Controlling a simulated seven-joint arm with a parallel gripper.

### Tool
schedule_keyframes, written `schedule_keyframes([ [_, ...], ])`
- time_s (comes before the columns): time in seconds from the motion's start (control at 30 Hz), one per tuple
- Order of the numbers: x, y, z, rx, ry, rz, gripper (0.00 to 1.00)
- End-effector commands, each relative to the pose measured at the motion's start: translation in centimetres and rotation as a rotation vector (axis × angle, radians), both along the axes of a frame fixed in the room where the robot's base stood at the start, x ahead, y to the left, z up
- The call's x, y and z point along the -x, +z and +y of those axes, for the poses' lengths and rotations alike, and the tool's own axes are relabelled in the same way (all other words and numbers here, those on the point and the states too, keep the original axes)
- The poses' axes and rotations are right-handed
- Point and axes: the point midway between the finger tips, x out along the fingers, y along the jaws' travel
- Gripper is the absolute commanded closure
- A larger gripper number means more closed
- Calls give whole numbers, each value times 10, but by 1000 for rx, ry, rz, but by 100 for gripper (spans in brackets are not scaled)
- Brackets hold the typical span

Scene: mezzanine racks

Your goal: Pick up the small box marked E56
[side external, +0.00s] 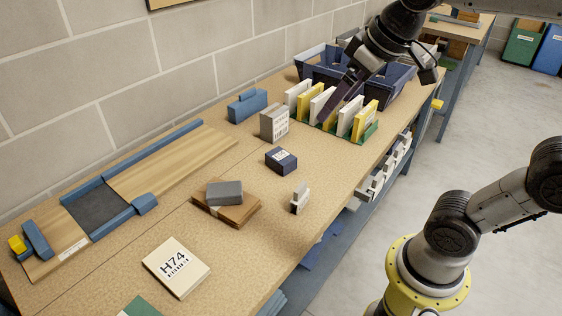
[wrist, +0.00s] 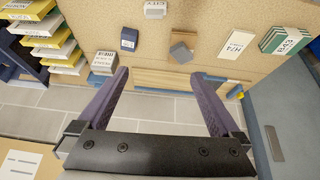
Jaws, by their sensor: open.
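A small dark blue box (side external: 281,160) with a white label on top stands on the tan worktop, near the middle. It also shows in the wrist view (wrist: 129,39), where its label is too small to read, so I cannot confirm the mark E56. My gripper (side external: 338,102) is over the row of upright white and yellow panels, behind and to the right of the dark box in the side view. In the wrist view my gripper (wrist: 158,75) has its two purple fingers wide apart with nothing between them. The dark box is beyond the fingertips.
A grey labelled box (side external: 274,123) and a blue block (side external: 247,105) stand behind the dark box. A grey block (side external: 224,192) rests on brown pieces. A small white piece (side external: 299,199) and a flat H74 box (side external: 176,266) are nearer. Blue bins (side external: 402,78) stand behind the panels.

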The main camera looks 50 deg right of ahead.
Motion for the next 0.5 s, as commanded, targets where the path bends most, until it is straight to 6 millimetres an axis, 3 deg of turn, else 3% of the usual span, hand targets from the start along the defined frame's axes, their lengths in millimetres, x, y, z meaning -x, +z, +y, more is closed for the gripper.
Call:
schedule_keyframes([
  [0.03, -21, 2, -5, 1, -9, 25, 0],
  [0.27, -111, -9, -32, 1, -48, 132, 0],
  [0.37, -148, -27, -47, -3, -69, 181, 0],
  [0.5, -192, -67, -72, -14, -100, 262, 0],
])
